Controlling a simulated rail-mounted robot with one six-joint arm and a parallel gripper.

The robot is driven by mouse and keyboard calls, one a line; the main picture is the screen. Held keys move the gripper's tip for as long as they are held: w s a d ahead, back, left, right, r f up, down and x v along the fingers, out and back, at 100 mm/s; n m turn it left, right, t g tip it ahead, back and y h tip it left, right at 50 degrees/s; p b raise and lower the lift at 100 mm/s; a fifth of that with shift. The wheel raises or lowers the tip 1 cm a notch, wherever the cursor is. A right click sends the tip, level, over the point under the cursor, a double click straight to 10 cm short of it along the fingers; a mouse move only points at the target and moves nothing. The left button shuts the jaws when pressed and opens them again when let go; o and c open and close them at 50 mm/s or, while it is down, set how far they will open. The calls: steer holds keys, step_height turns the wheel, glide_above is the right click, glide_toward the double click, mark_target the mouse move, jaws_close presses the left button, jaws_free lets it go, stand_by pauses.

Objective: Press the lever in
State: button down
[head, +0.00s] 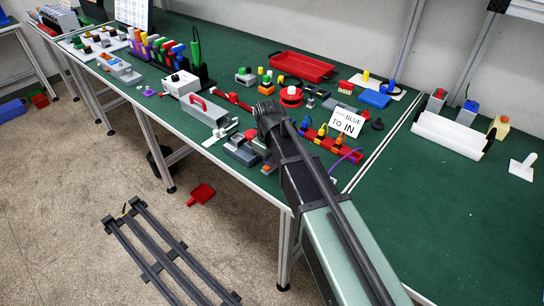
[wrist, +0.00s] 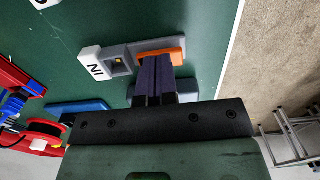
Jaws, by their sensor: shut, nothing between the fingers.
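In the wrist view a grey device has a white tag (wrist: 94,66) reading "IN", upside down here. Beside the tag is a grey housing (wrist: 118,58) with a dark recess and a small yellowish part. An orange piece (wrist: 170,54) lies along the device's base, and I take it to be the lever. My gripper (wrist: 157,62) is shut and empty, its dark fingertips overlapping the orange piece's near edge. Whether they touch it I cannot tell. In the head view my arm hides most of this area, and the fingertips cannot be made out.
In the wrist view, a blue bar (wrist: 78,106) lies left and the bench edge runs right.

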steer(key=shift+r, duration=0.1)
step_height(320, 180, up, 14)
steer(key=p, duration=1.4)
steer(key=shift+w+d, duration=0.5)
steer(key=shift+w, duration=0.05)
step_height(320, 180, down, 14)
steer(key=b, duration=1.4)
